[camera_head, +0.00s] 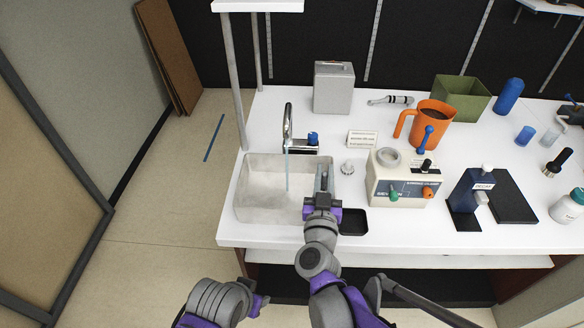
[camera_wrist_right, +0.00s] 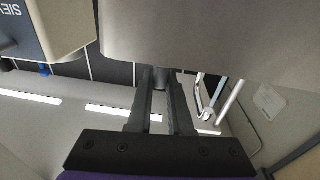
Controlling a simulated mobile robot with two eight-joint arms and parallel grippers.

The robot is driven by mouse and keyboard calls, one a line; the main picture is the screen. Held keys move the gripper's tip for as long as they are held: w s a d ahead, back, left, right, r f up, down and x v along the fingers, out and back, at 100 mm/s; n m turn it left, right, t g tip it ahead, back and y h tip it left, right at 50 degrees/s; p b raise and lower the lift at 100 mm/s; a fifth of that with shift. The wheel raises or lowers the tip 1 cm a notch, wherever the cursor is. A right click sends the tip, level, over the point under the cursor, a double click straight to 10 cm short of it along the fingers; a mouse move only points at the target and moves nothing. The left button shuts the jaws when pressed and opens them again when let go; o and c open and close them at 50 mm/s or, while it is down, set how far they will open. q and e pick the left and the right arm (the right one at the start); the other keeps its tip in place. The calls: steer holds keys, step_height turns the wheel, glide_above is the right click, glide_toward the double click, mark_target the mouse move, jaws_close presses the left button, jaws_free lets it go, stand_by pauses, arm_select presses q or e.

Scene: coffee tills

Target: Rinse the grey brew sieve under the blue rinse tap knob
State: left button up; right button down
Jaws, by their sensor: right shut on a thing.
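The blue rinse tap knob (camera_head: 313,138) sits at the right of the chrome tap (camera_head: 288,120), behind the sink (camera_head: 243,205). A thin stream of water (camera_head: 287,172) falls from the tap into the sink. My right gripper (camera_head: 323,181) is at the sink's right edge, to the right of the stream. In the right wrist view its fingers are shut on a dark grey stub (camera_wrist_right: 160,79), taken as part of the grey brew sieve. The rest of the sieve is not clearly distinguishable. My left gripper (camera_head: 260,304) is low in front of the counter, its jaws unclear.
A cream coffee machine (camera_head: 400,205) with knobs stands right of the sink. An orange jug (camera_head: 437,125), a green bin (camera_head: 465,97) and a grey metal box (camera_head: 334,90) stand behind.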

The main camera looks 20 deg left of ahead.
step_height(320, 180, up, 6)
steer(key=p, duration=0.5)
steer(key=shift+r, duration=0.25)
step_height(320, 180, up, 6)
steer(key=p, duration=0.4)
steer(key=shift+r+p, duration=0.25)
steer(key=shift+p, duration=0.05)
